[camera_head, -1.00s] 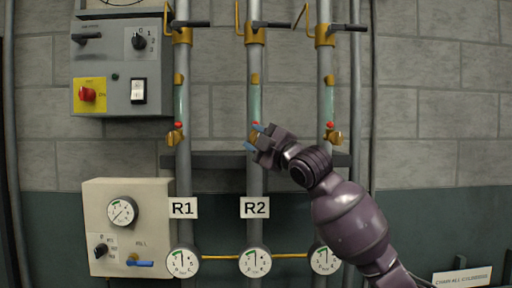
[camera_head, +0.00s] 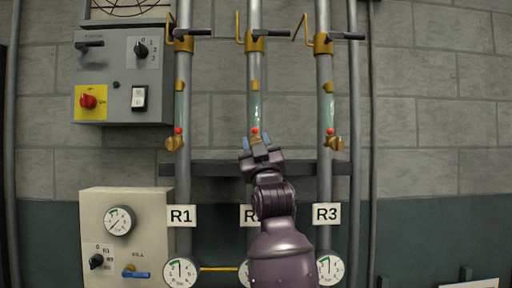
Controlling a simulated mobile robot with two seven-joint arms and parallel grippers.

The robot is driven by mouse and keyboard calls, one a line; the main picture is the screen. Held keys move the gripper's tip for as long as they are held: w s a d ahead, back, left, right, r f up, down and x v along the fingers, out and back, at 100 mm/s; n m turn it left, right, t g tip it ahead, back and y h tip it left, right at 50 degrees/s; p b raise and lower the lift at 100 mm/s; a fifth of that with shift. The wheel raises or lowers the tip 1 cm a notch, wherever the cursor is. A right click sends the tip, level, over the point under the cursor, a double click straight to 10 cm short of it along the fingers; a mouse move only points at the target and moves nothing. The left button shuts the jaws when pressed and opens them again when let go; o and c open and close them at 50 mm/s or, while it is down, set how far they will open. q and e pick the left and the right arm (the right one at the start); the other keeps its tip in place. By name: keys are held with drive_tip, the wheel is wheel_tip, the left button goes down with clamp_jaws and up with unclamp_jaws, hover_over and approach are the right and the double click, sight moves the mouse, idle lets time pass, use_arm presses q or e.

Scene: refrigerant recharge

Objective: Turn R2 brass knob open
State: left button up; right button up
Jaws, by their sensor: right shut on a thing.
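The R2 pipe (camera_head: 254,70) is the middle of three upright pipes. Its brass knob (camera_head: 256,139) sits below a sight glass and under a small red dot, mostly hidden by my gripper. My right gripper (camera_head: 256,142) comes up from below, its blue fingertips on either side of the knob, and is shut on it. The R2 label (camera_head: 246,214) is mostly covered by my arm. My left gripper is not in view.
The R1 knob (camera_head: 174,142) and the R3 knob (camera_head: 334,143) flank R2. A dark horizontal rail (camera_head: 215,168) crosses behind the pipes. A switch box (camera_head: 120,62) and a gauge panel (camera_head: 150,205) stand at left.

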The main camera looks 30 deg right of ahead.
drive_tip(key=m+g+h, duration=0.1)
drive_tip(key=m+h, duration=0.2)
drive_tip(key=m, duration=0.1)
drive_tip(key=shift+w+f+h, duration=0.1)
drive_tip(key=shift+h, duration=0.2)
drive_tip(key=shift+m+g+h, duration=0.4)
drive_tip(key=shift+m+h, duration=0.4)
drive_tip(key=shift+m+g+h, duration=0.3)
drive_tip(key=shift+m+h, duration=0.2)
drive_tip(key=shift+m, duration=0.1)
drive_tip(key=o, duration=0.9)
